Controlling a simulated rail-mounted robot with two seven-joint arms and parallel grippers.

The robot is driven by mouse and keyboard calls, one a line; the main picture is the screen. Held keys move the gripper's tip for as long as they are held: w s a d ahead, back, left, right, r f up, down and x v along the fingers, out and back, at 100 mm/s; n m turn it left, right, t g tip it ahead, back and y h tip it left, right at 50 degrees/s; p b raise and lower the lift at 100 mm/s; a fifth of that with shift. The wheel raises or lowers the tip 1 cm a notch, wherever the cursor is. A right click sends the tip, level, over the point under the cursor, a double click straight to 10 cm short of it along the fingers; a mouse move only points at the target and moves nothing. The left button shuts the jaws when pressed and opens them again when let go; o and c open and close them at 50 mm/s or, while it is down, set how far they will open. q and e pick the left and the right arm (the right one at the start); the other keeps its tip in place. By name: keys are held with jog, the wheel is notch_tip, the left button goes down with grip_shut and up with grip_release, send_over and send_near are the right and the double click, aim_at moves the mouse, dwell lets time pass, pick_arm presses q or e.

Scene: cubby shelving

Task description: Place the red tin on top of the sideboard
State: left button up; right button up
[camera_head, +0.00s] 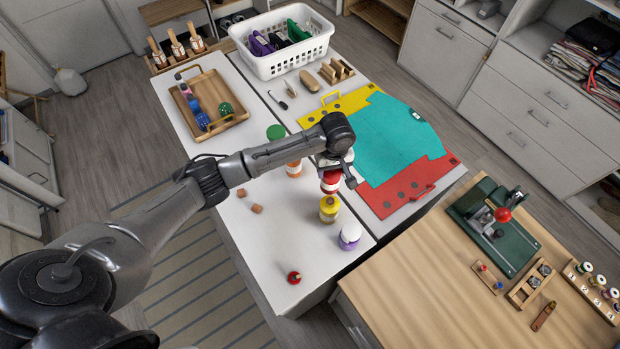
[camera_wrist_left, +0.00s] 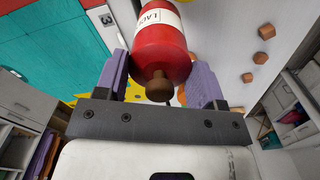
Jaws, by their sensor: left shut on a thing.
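The red tin (camera_head: 330,182) is below my left gripper (camera_head: 338,172) in the head view, over the white-topped unit (camera_head: 265,235), partly hidden by the hand. In the left wrist view the red tin (camera_wrist_left: 160,42), with a white label and a brown knob, sits between the two purple fingers of my left gripper (camera_wrist_left: 160,78), which is shut on it. I cannot tell whether the tin touches the surface. Nothing in the frames marks which unit is the sideboard. My right gripper is out of view.
A yellow jar (camera_head: 329,208) and a purple-and-white jar (camera_head: 350,236) stand close to the tin. A small red piece (camera_head: 294,278) and wooden cubes (camera_head: 257,208) lie on the white top. A white basket (camera_head: 282,42) and wooden tray (camera_head: 207,105) are farther back. A wooden bench (camera_head: 420,290) adjoins at right.

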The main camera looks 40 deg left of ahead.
pick_arm(q)
jog(key=s+a+f, duration=0.2)
jog(key=a+f, duration=0.4)
jog(key=f, duration=0.2)
jog(key=shift+s+p, duration=0.35)
jog(key=shift+p, duration=0.05)
jog(key=shift+d+f, duration=0.1)
jog(key=o, duration=1.2)
